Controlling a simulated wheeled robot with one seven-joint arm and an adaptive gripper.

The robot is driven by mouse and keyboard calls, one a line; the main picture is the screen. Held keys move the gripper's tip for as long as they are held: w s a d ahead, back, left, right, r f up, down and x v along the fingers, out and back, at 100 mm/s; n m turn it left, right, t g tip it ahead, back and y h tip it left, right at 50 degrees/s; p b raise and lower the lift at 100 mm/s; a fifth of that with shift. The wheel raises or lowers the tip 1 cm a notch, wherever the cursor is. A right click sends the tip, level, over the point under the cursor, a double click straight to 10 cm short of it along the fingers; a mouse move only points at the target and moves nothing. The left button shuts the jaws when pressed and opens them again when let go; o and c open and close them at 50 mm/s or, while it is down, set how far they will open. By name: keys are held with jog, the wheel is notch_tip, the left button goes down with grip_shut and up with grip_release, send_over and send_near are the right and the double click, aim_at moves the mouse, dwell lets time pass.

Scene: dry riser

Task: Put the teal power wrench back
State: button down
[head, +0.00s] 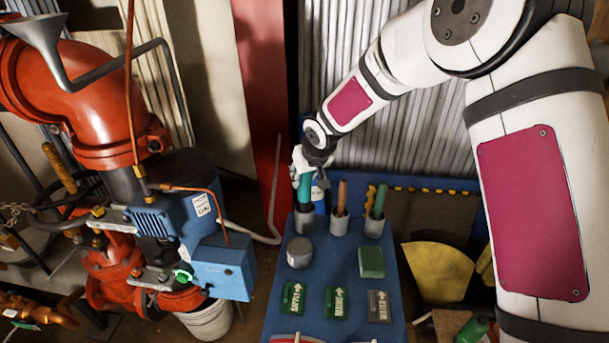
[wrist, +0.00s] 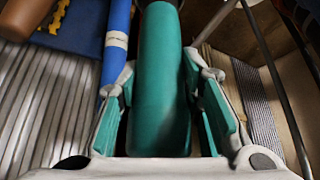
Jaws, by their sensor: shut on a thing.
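My gripper (head: 304,176) is shut on a teal cylindrical handle, the teal power wrench (head: 304,192). In the wrist view the wrench (wrist: 162,85) runs lengthwise between both finger pads (wrist: 160,110). In the head view it points down at the left grey cup (head: 304,220) on the blue bench. Its lower end meets the cup's mouth; I cannot tell how deep it sits. The middle cup (head: 340,222) holds a brown handle (head: 341,194) and the right cup (head: 374,227) a green handle (head: 379,200).
The blue bench (head: 330,270) also carries a grey round tin (head: 300,252), a green block (head: 372,262) and several labelled cards (head: 337,303). A blue labelled cylinder (head: 319,197) stands behind the left cup. Red pipework (head: 85,90) and a blue machine (head: 180,225) are at left.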

jog(key=c, duration=1.1)
grip_release()
jog(key=shift+r, duration=0.1)
jog(key=v, duration=1.2)
jog(key=s+d+r+m+h, duration=0.1)
jog(key=s+d+r+h, duration=0.1)
jog(key=s+d+r, duration=0.4)
jog(key=s+d+r+m+h, duration=0.1)
jog(key=s+d+r, duration=0.4)
jog(key=s+d, duration=0.35)
jog(key=s+d+m, duration=0.1)
jog(key=s+d, duration=0.1)
jog(key=s, duration=0.4)
jog(key=s+d+m, duration=0.1)
jog(key=s+d, duration=0.2)
jog(key=s, duration=0.4)
jog(key=s+d+m, duration=0.1)
jog(key=s+d, duration=0.1)
jog(key=s, duration=0.4)
jog(key=shift+s+d+r, duration=0.15)
jog(key=shift+s+d, duration=0.1)
jog(key=shift+d, duration=0.05)
